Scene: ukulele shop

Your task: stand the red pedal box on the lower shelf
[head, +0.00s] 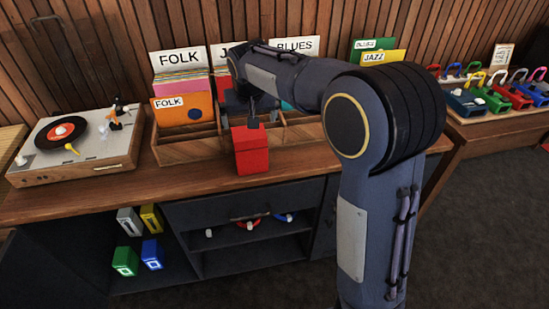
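The red pedal box (250,150) is a small upright red block in front of the wooden record bin, over the counter top. My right arm reaches in from the lower right, and my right gripper (252,124) is at the top of the box, with its dark fingers seemingly closed on it. The arm hides part of the hand. I cannot tell whether the box touches the counter. The lower shelf (258,258) in the middle of the cabinet below the counter is bare. My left gripper is not in view.
A turntable (80,145) stands on the counter (110,194) at left. Record bins (188,151) line the back. Grey, yellow, green and blue boxes (152,254) stand in the left cubby. Small rings and knobs (250,223) sit on the shelf above the bare one. A capo display (490,112) is at right.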

